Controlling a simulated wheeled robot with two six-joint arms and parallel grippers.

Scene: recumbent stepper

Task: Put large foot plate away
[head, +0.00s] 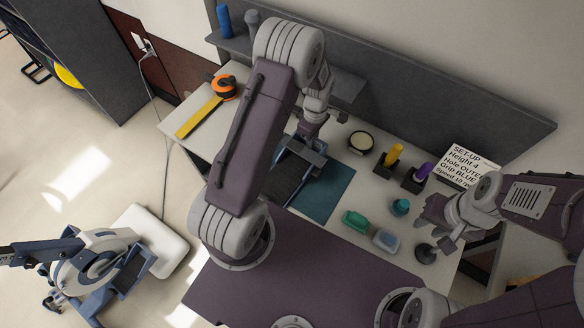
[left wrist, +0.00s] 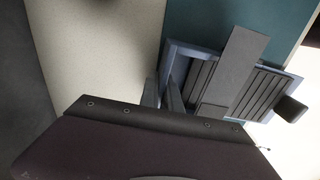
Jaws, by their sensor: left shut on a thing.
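The large foot plate (head: 288,179) has a black ridged top, a blue-grey frame and a strap across it. It is over the left part of the teal mat (head: 331,192) on the table, partly hidden by my left arm. My left gripper (head: 306,143) is shut on its frame edge at the back. In the left wrist view the ridged foot plate (left wrist: 262,93) extends right from the fingers (left wrist: 163,98); the grip itself is partly hidden. I cannot tell whether the plate touches the mat. My right gripper (head: 432,212) is above the table's right end, apart from the plate; its jaw opening is unclear.
A round dish (head: 361,142), yellow grip (head: 394,154), purple grip (head: 423,171) and set-up card (head: 467,164) stand along the back. Green (head: 355,220) and blue-grey (head: 386,240) blocks lie in front. An orange tape (head: 224,87) is at left. The stepper (head: 95,262) stands on the floor.

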